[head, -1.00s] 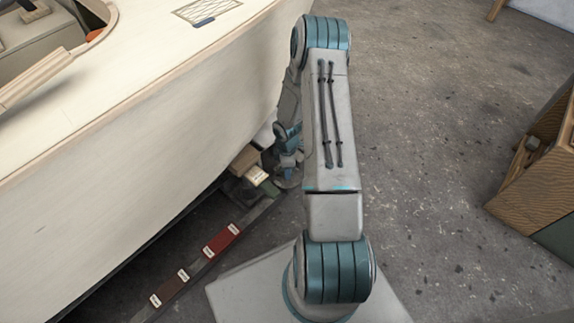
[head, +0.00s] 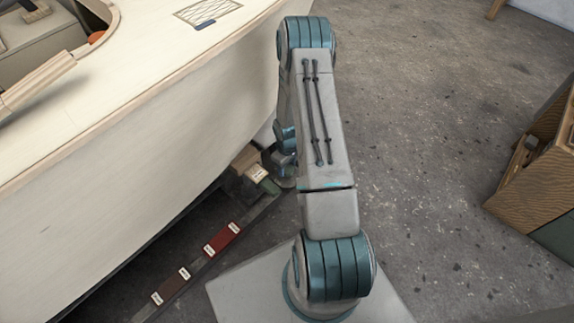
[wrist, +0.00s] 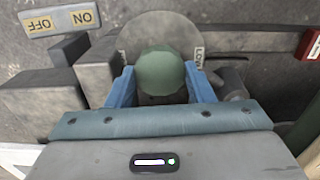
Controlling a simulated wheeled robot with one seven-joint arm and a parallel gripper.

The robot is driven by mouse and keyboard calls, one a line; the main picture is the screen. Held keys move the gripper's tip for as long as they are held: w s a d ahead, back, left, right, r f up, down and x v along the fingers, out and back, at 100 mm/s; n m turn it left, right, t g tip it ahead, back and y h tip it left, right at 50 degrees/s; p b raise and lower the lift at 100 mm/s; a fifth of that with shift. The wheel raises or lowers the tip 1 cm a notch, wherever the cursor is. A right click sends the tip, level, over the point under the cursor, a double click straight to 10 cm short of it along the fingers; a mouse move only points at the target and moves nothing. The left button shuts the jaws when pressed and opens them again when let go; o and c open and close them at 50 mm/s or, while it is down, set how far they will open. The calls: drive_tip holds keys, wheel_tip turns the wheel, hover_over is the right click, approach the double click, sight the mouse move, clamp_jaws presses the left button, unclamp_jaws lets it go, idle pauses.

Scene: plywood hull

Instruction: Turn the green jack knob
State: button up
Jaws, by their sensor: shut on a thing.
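The green jack knob (wrist: 162,74) is a rounded dull green knob in front of a grey round plate (wrist: 150,30). It sits between the two blue fingers of my gripper (wrist: 160,84), which are shut on it from both sides in the wrist view. A small label reading "LOW" (wrist: 199,60) stands at the plate's right edge. In the head view my gripper is low beside the hull, largely hidden by my arm, and the knob cannot be made out there.
The pale plywood hull (head: 130,150) fills the left. A rail (head: 190,272) with labelled red and brown blocks (head: 222,239) runs along its foot. An ON/OFF sign (wrist: 60,20) is at the wrist view's upper left. A wooden cabinet (head: 535,165) stands right; floor between is clear.

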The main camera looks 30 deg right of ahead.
sight(287, 168)
drive_tip(key=shift+m, duration=0.3)
drive_tip(key=o, duration=1)
wheel_tip(287, 168, up, 14)
drive_tip(key=p, duration=0.5)
drive_tip(key=shift+f, duration=0.1)
